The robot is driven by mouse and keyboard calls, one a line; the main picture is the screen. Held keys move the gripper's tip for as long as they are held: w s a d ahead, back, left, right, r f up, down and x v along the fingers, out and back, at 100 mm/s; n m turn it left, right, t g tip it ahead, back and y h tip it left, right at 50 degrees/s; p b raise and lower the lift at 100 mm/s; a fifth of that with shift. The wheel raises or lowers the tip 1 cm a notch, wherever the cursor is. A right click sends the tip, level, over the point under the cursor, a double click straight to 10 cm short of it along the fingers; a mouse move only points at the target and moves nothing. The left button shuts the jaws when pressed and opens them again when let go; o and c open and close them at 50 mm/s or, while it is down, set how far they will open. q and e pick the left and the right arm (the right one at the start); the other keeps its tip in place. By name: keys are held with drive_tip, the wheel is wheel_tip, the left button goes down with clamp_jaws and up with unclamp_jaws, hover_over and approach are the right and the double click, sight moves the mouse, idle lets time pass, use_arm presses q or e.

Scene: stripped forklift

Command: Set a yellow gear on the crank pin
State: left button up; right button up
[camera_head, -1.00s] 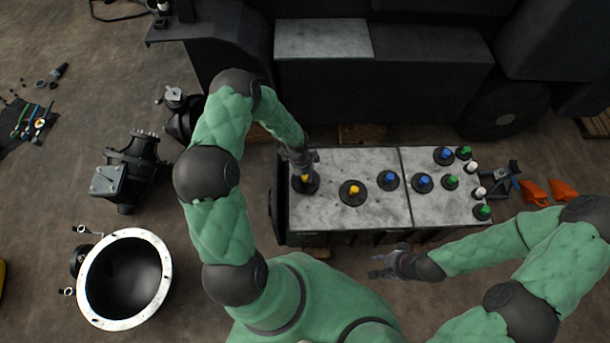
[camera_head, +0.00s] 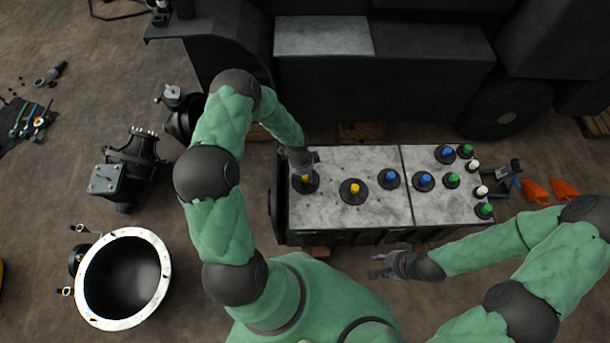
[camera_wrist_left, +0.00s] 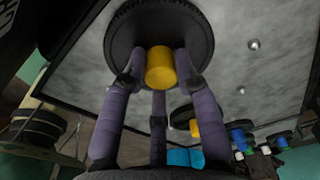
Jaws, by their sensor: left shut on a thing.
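A yellow gear, a dark disc with a yellow knob (camera_head: 305,178), is at the left end of the pale worktop. My left gripper (camera_head: 304,170) is above it with its fingers shut around the knob. In the left wrist view the fingers close on the yellow knob (camera_wrist_left: 160,68), with the dark gear disc (camera_wrist_left: 198,35) beyond it. I cannot tell whether the disc touches the worktop. A second yellow gear (camera_head: 353,192) sits on the worktop to the right. My right gripper (camera_head: 382,266) is empty in front of the worktop, fingers apart. I cannot make out the crank pin.
The worktop (camera_head: 325,215) also carries several blue-knobbed gears (camera_head: 389,179), green-knobbed gears (camera_head: 485,210) and white-knobbed parts (camera_head: 481,191). Orange pieces (camera_head: 565,190) lie to its right. A black bowl-shaped housing (camera_head: 125,230) and dark machinery (camera_head: 125,172) stand on the floor at left.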

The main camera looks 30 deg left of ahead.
use_arm(q)
drive_tip(key=shift+f, duration=0.1)
drive_tip(key=o, duration=1.1)
drive_tip(key=shift+o, duration=0.2)
wheel_tip(320, 180, up, 12)
drive_tip(key=a, duration=0.1)
drive_tip(key=shift+s+a, duration=0.15)
drive_tip(key=shift+s, duration=0.1)
